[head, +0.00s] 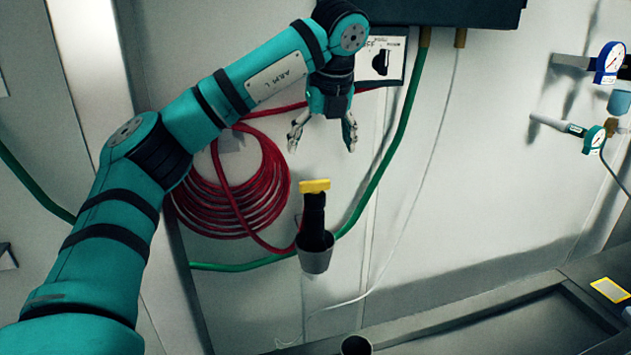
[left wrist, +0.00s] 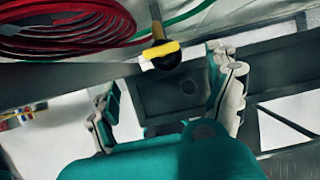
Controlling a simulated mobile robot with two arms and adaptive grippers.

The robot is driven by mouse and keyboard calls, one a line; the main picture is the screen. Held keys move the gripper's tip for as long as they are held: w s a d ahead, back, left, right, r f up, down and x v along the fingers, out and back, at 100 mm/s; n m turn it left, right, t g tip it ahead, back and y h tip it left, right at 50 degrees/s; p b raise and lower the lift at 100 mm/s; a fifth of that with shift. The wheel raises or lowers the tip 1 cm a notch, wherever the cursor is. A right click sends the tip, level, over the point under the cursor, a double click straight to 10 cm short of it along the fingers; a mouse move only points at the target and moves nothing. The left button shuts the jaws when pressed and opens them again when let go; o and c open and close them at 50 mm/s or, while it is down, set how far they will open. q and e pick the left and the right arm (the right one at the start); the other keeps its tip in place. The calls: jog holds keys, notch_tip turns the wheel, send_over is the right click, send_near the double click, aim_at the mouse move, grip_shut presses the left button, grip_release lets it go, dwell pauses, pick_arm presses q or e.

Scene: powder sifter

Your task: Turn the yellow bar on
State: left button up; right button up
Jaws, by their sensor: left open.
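The yellow bar (head: 314,185) sits on top of a black upright handle (head: 313,215) in a grey cup-shaped holder (head: 316,260) by the wall. The bar also shows in the left wrist view (left wrist: 160,50), near the top middle. My left gripper (head: 322,137) is open and empty, fingers pointing down, above the bar and apart from it. In the left wrist view its two fingers (left wrist: 168,100) are spread, with the bar beyond them. My right gripper is not in view.
A coiled red hose (head: 235,190) hangs left of the bar. A green hose (head: 385,175) runs behind it to the right. A dark box (head: 440,10) with a switch panel (head: 383,62) is above. Gauges (head: 610,60) are at far right. A dark trough (head: 510,320) lies below.

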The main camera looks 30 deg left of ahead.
aim_at(315, 181)
pick_arm(q)
jog(key=p+x, duration=0.1)
jog(key=x, duration=0.8)
jog(key=shift+w+a+f, duration=0.1)
jog(key=shift+w+f, duration=0.05)
jog(key=shift+f, duration=0.15)
jog(key=shift+w+a+f+p, duration=0.2)
jog(key=shift+f+p, duration=0.1)
jog(key=shift+f, duration=0.3)
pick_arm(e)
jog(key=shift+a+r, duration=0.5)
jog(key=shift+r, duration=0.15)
pick_arm(q)
jog(key=c, duration=1.2)
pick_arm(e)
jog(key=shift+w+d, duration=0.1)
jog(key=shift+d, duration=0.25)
